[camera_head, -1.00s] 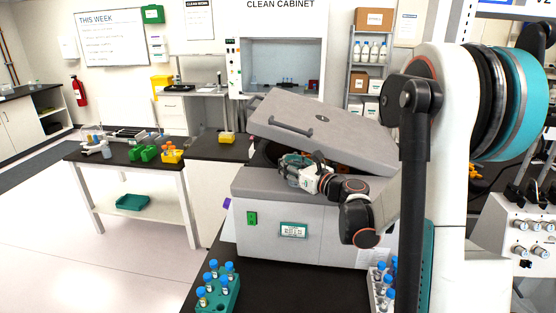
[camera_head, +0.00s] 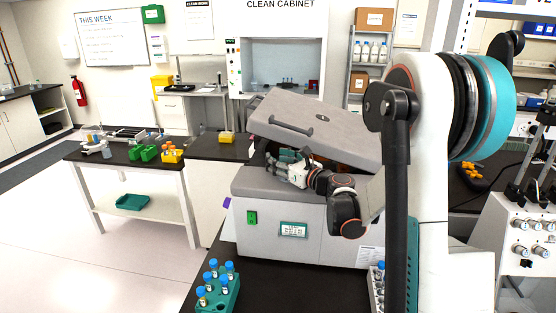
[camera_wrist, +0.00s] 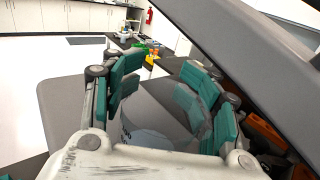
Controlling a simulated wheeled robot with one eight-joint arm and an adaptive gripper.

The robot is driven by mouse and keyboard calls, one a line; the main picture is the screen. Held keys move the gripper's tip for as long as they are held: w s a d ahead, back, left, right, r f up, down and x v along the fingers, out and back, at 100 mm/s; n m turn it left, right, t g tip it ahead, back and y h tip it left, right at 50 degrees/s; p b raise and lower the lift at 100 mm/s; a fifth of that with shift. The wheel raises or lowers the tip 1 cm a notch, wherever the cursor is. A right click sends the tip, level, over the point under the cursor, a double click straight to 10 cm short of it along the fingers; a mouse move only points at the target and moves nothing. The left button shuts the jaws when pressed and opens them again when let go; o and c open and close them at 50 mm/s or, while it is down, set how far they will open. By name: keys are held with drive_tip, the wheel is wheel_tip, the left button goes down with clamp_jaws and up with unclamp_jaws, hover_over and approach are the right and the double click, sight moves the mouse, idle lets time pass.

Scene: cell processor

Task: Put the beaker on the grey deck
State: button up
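A clear beaker (camera_wrist: 152,112) shows faintly between the teal-padded fingers of my gripper (camera_wrist: 162,78) in the wrist view. The fingers stand on both sides of it and appear closed on it. In the head view my gripper (camera_head: 284,168) is under the raised lid, just above the front left of the grey machine; I cannot make out the beaker there. The grey deck (camera_head: 250,184) is the flat top of this machine; it also shows left of the fingers in the wrist view (camera_wrist: 62,108). I see no contact between beaker and deck.
The tilted grey lid (camera_head: 318,118) hangs over my gripper and runs close along the right in the wrist view (camera_wrist: 240,50). Orange parts (camera_wrist: 262,133) lie in the opening under it. A teal rack of blue-capped vials (camera_head: 222,292) stands on the black bench in front.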

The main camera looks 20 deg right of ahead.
drive_tip(key=shift+r, duration=0.1)
drive_tip(key=shift+s+r, duration=0.1)
drive_tip(key=v, duration=1.2)
